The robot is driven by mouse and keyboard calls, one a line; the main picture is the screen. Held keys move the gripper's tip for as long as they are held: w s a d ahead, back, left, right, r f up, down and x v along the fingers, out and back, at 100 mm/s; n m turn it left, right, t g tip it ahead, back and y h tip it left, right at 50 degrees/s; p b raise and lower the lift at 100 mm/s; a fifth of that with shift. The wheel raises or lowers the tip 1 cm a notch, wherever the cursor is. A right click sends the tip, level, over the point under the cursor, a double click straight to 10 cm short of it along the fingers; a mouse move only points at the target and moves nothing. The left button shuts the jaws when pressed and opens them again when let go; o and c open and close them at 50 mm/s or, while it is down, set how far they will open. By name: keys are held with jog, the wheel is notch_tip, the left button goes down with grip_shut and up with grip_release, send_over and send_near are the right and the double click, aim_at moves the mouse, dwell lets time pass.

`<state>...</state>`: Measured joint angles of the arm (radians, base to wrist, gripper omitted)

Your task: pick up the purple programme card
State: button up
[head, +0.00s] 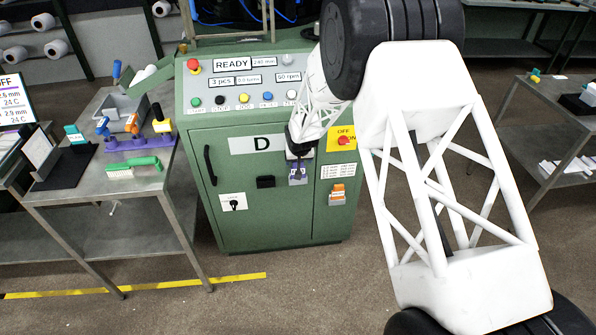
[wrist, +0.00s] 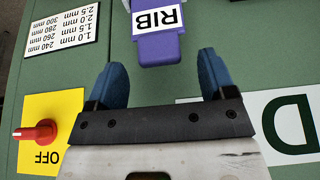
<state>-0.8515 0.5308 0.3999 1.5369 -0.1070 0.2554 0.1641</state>
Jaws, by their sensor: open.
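The purple programme card (wrist: 158,48) bears a white label reading RIB and shows at the top middle of the wrist view. In the head view the card (head: 298,177) is small, on the front of the green machine, right of the big D label. My gripper (wrist: 161,62) is open, its two blue fingertips spread to either side of the card's near end with a gap on both sides. I cannot tell whether the tips are level with the card in depth. In the head view my gripper (head: 297,153) is just above the card and partly hidden by my arm.
A red rotary switch (wrist: 35,132) on a yellow OFF/ON plate and a white size table (wrist: 63,33) are beside the gripper. The D label (wrist: 292,122) is on the other side. A black door handle (head: 210,165) stands out on the machine. A steel side table (head: 100,180) holds tools at left.

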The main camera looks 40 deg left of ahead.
jog(key=shift+x, duration=1.4)
jog(key=c, duration=1)
jog(key=shift+r, duration=0.15)
notch_tip(320, 180, up, 28)
